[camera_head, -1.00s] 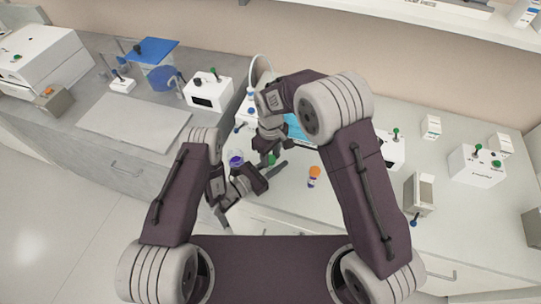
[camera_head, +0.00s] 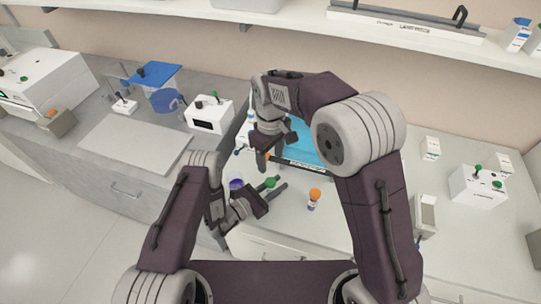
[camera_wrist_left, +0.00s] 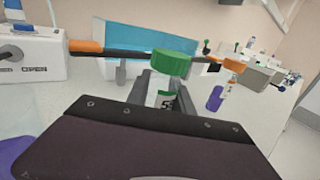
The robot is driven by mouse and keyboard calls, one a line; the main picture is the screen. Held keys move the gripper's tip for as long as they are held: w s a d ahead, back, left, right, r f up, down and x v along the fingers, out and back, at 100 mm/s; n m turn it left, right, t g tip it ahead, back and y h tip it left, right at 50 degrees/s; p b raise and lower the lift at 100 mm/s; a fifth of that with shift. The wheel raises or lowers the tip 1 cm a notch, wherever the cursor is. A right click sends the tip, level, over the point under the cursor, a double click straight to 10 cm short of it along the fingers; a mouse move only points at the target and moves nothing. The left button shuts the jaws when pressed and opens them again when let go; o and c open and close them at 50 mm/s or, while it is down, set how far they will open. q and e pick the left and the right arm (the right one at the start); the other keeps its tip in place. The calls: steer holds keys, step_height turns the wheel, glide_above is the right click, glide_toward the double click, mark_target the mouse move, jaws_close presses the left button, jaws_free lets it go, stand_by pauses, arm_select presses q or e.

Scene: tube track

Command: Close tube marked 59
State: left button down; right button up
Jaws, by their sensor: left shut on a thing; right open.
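A green cap (camera_wrist_left: 172,63) sits at the top of a tube (camera_wrist_left: 163,97) with a white label, upright between the fingers of my left gripper (camera_wrist_left: 166,92). In the head view the green cap (camera_head: 270,183) shows between those fingers, and my left gripper (camera_head: 272,191) is shut on the tube. The label's number is too small to read. Whether the cap is fully seated cannot be told. My right gripper (camera_head: 268,155) is open, above and behind the green cap. A small orange patch (camera_head: 266,156) shows at its fingers.
An orange-capped tube (camera_head: 314,195) with a purple part stands on the bench to the right. A purple-topped container (camera_head: 235,184) stands left of my left gripper. A blue panel (camera_head: 305,150) lies behind the grippers. White boxes stand farther right.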

mark_target(267, 192)
steer(key=shift+r, duration=0.45)
arm_select(q)
steer(key=c, duration=1)
jaws_free()
steer(key=shift+c, duration=0.2)
steer(key=b+v, duration=0.1)
steer(key=v, duration=0.7)
steer(key=shift+s+a, duration=0.15)
steer(key=shift+a, duration=0.1)
steer(key=shift+s+a, duration=0.15)
steer(key=shift+s, duration=0.05)
arm_select(e)
steer(key=shift+f, duration=0.6)
